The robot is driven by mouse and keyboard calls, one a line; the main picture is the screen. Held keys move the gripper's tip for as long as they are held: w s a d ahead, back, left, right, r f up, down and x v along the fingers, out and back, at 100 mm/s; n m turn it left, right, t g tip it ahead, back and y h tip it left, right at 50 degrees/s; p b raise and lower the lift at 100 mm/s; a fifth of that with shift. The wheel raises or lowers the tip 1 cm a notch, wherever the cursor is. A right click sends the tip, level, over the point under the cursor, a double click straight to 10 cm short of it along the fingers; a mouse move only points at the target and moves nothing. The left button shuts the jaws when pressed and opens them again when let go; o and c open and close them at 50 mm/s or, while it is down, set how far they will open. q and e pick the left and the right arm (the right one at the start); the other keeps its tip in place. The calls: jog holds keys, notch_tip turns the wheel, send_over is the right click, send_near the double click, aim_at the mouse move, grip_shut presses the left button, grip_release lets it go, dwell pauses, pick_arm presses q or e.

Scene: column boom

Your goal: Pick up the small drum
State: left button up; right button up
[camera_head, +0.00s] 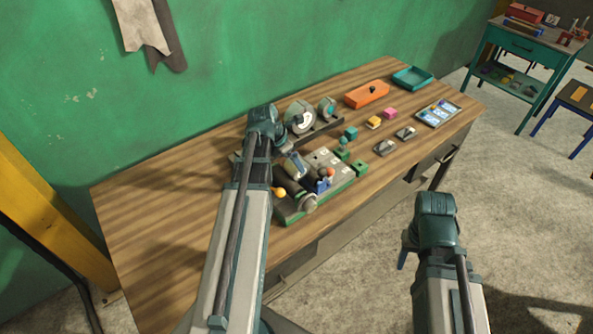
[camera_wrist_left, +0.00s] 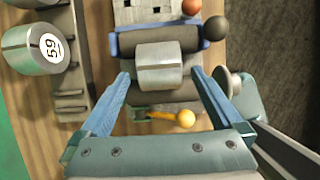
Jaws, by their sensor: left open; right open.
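Two grey drums with pale faces stand on a dark rack at the back of the bench in the head view, a larger one (camera_head: 300,118) and a smaller one (camera_head: 326,107). In the left wrist view a drum marked 59 (camera_wrist_left: 30,47) is at the upper left, outside my fingers. A short silver cylinder (camera_wrist_left: 160,68) shows between my open left gripper's (camera_wrist_left: 161,84) blue fingers, with gaps at both sides. I cannot tell whether this cylinder is the small drum. My right gripper (camera_head: 405,252) hangs beyond the bench's front edge, mostly hidden behind its wrist.
A green-edged board (camera_head: 342,184) with small parts lies under my left arm. An orange box (camera_head: 367,94), teal tray (camera_head: 412,78) and card tray (camera_head: 438,114) are at the right of the bench. The bench's left part (camera_head: 160,210) is clear. A yellow ball (camera_wrist_left: 185,119) is near my left fingers.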

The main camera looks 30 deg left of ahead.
pick_arm(q)
jog(key=shift+b+x, duration=2.35)
jog(key=shift+x, duration=0.3)
jog(key=shift+r, duration=0.1)
jog(key=c, duration=1.5)
